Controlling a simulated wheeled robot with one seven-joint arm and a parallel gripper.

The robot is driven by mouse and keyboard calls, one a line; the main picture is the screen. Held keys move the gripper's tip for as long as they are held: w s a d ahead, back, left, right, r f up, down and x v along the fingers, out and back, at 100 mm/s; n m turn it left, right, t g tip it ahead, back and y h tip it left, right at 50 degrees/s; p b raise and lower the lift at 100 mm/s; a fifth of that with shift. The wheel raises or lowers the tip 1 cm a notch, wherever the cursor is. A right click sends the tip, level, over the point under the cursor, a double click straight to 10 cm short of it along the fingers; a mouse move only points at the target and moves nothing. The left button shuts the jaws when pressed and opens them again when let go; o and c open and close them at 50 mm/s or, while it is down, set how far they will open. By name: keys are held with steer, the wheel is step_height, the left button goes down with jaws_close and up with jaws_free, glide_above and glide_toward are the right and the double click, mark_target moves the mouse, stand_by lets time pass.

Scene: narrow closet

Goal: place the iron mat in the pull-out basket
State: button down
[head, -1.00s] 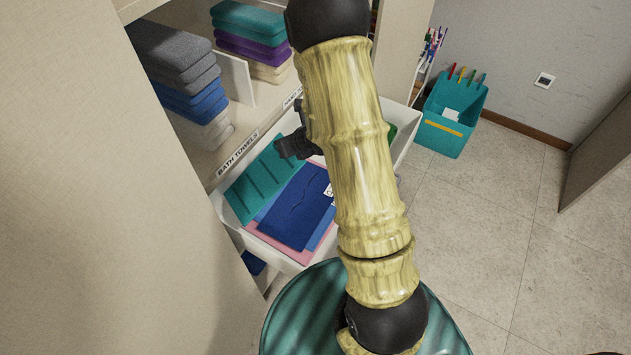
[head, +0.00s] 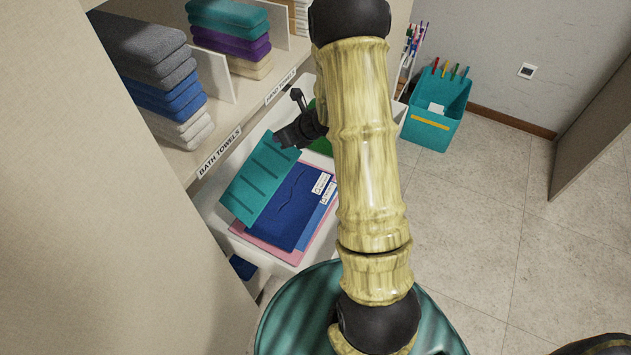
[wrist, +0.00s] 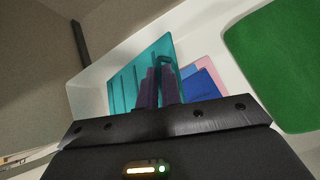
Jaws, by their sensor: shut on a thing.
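The iron mat, which I take to be the teal ribbed sheet (head: 262,178), is tilted over the left part of the white pull-out basket (head: 213,212). It partly covers a navy sheet. My gripper (head: 287,139) is at the mat's upper edge, over the basket. In the wrist view my gripper (wrist: 161,72) is shut on the near edge of the teal mat (wrist: 128,88), its purple fingers close together. Whether the mat's lower edge touches the basket floor is unclear. My arm hides part of the basket's right side.
A navy sheet (head: 296,215) lies with blue and pink sheets in the basket. A green sheet (wrist: 285,65) lies at its other end. A shelf with folded towels (head: 160,65) overhangs the left side.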

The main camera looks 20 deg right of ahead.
steer(key=s+d+f+n+g+y+b, duration=0.1)
steer(key=s+d+f+b, duration=0.1)
steer(key=d, duration=0.4)
steer(key=s+d+f+n+y+b, duration=0.1)
steer(key=s+d+f+b, duration=0.1)
steer(key=d, duration=0.3)
steer(key=shift+s+d+f+g+y+b, duration=0.3)
steer(key=shift+d+f+g+y+b, duration=0.1)
steer(key=shift+f+b, duration=0.1)
steer(key=shift+f, duration=0.1)
step_height(320, 180, down, 6)
steer(key=shift+f+b, duration=0.1)
steer(key=shift+b, duration=0.7)
step_height(320, 180, down, 4)
steer(key=shift+r+b, duration=0.1)
steer(key=shift+b, duration=0.45)
steer(key=c, duration=1.6)
jaws_free()
steer(key=shift+r, duration=0.1)
